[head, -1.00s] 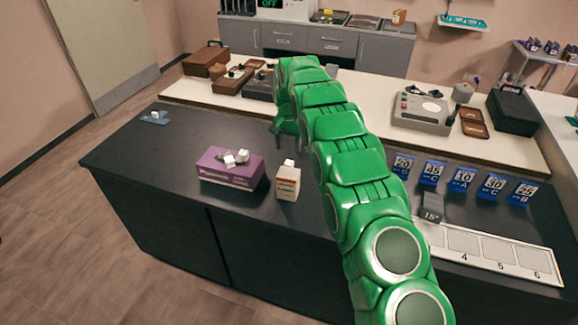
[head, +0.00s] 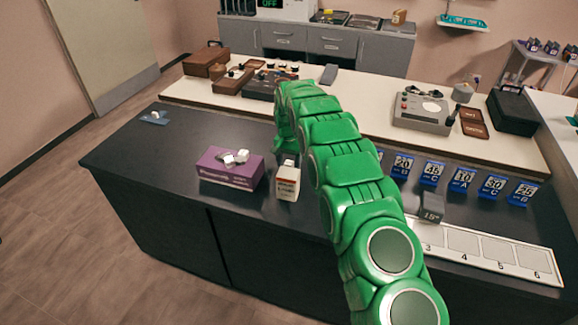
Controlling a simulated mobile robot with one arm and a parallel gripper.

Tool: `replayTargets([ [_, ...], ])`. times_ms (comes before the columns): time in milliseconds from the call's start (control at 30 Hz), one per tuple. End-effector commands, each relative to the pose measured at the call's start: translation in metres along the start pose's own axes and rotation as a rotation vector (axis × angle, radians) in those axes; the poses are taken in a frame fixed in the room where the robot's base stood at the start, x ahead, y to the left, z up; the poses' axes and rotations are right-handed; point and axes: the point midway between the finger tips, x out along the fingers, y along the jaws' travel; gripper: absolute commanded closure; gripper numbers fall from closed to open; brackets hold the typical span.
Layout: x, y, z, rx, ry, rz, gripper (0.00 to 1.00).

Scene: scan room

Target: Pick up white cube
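Another small white piece (head: 154,114) sits on a blue card (head: 152,118) at the counter's far left. I cannot tell for sure which one is the white cube. My gripper (head: 287,148) is at the end of the green arm, pointing down, right of the purple box and just behind a white carton. Its fingertips are small and partly hidden, so whether it is open or shut does not show.
The white carton (head: 286,183) with a red-orange label stands right of the purple box. Blue number cards (head: 461,180) and a numbered white strip (head: 490,250) lie at right. A raised pale shelf (head: 380,125) behind holds instruments. The left counter is mostly clear.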

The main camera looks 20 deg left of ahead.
Motion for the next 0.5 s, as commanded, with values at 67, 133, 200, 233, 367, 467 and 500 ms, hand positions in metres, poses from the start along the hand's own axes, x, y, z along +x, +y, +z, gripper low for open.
replayTargets([
  [67, 0.0001, 0.0001, 0.0, 0.0, 0.0, 0.0, 0.41],
  [133, 0.0001, 0.0002, 0.0, 0.0, 0.0, 0.0, 0.52],
  [200, 0.0002, 0.0003, 0.0, 0.0, 0.0, 0.0, 0.63],
  [233, 0.0002, 0.0003, 0.0, 0.0, 0.0, 0.0, 0.67],
  [367, 0.0003, 0.0003, 0.0, 0.001, -0.001, 0.0, 0.87],
  [467, 0.0006, 0.0005, 0.0001, 0.001, -0.001, 0.001, 0.98],
  [500, 0.0008, 0.0005, 0.0002, 0.001, -0.001, 0.001, 0.98],
])
